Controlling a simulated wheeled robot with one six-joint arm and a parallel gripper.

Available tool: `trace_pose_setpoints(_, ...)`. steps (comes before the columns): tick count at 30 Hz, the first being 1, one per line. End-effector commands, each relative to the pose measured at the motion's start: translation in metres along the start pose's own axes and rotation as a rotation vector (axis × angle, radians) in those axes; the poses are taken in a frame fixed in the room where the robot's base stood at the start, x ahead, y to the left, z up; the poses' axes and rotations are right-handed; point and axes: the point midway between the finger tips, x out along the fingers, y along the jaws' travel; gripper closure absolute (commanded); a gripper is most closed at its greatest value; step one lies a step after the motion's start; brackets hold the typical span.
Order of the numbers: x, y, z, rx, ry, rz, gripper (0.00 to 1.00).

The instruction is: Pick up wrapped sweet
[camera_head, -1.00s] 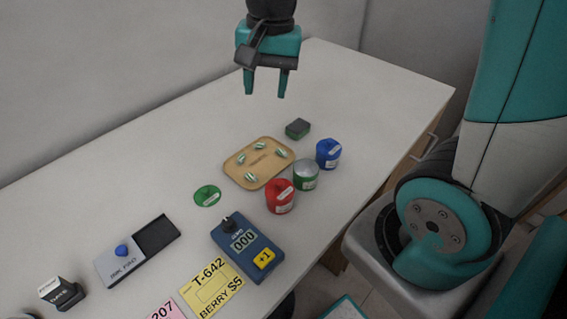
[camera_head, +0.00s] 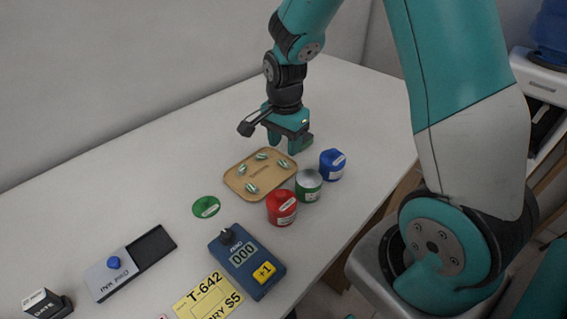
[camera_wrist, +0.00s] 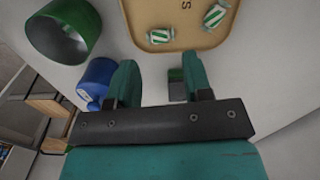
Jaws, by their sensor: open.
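Several small wrapped sweets with green and white stripes, such as the one nearest my arm (camera_head: 283,163), lie on a tan tray (camera_head: 232,188). Two sweets show in the wrist view, one left (camera_wrist: 160,36) and one right (camera_wrist: 215,15), with part of the tray (camera_wrist: 205,42). My gripper (camera_head: 282,146) points down just behind the tray's far edge. It is open and empty, with its two teal fingers apart in the wrist view (camera_wrist: 160,80). A small dark green block (camera_wrist: 176,88) shows between the fingers there; the gripper mostly hides it in the head view.
Red (camera_head: 281,208), green (camera_head: 308,186) and blue (camera_head: 332,164) containers stand right of the tray. A green disc (camera_head: 206,207), a blue counter box (camera_head: 246,262), an ink pad (camera_head: 130,263) and a yellow card (camera_head: 207,299) lie nearer. The counter's left back is clear.

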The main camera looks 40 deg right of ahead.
Motion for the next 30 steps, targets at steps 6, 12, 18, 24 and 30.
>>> trace_pose_setpoints(6, 0.029, 0.000, 0.003, -0.001, -0.002, 0.006, 0.54)
trace_pose_setpoints(12, 0.050, 0.000, 0.002, -0.001, -0.001, 0.002, 0.54)
trace_pose_setpoints(18, 0.051, -0.001, 0.002, -0.001, 0.000, -0.001, 0.54)
trace_pose_setpoints(24, 0.051, -0.001, 0.002, -0.001, 0.000, 0.000, 0.90)
trace_pose_setpoints(30, 0.051, -0.001, 0.002, -0.001, 0.000, 0.000, 0.91)
